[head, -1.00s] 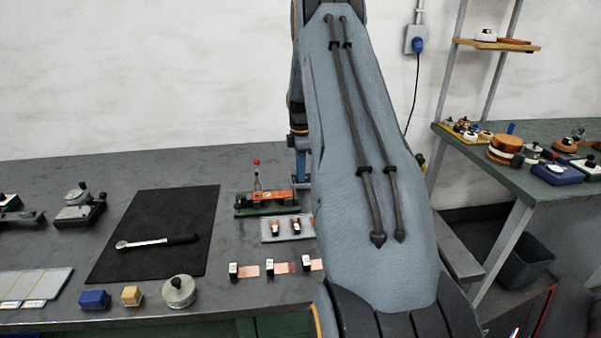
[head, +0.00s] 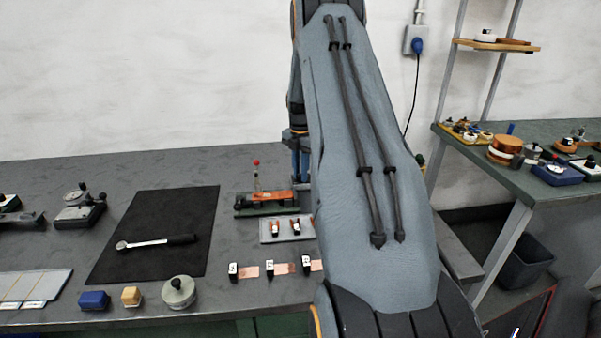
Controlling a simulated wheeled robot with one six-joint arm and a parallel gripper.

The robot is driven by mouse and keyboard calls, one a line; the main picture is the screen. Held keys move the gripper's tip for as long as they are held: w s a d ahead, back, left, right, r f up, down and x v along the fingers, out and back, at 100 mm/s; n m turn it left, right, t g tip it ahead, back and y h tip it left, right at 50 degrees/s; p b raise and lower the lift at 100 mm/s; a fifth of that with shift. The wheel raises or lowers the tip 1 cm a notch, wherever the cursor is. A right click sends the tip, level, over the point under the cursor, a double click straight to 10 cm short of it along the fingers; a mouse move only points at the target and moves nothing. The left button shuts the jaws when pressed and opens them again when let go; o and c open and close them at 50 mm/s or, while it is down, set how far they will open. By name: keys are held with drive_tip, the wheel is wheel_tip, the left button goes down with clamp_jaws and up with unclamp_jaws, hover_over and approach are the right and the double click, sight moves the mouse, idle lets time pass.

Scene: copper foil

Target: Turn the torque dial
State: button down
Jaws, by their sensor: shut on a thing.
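My gripper (head: 301,178) shows only in part at the left edge of my arm, pointing down behind the green-based device. Its blue fingers are visible above the bench and the arm covers the rest. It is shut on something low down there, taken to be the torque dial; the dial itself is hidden. The green-based device (head: 252,210) carries an orange part and an upright lever with a red ball (head: 256,162). It stands just left of my gripper.
A black mat (head: 140,262) holds a wrench (head: 155,243). A grey tray (head: 272,237) and several small blocks with copper strips (head: 251,271) lie in front of the device. A round lidded pot (head: 179,292) stands near the front edge. A second bench (head: 520,188) is at right.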

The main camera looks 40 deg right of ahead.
idle(0.5)
drive_tip(key=c, duration=1.6)
unclamp_jaws()
drive_tip(key=shift+r, duration=0.15)
wheel_tip(320, 180, up, 8)
drive_tip(key=shift+f+b, duration=0.2)
drive_tip(key=shift+b, duration=0.95)
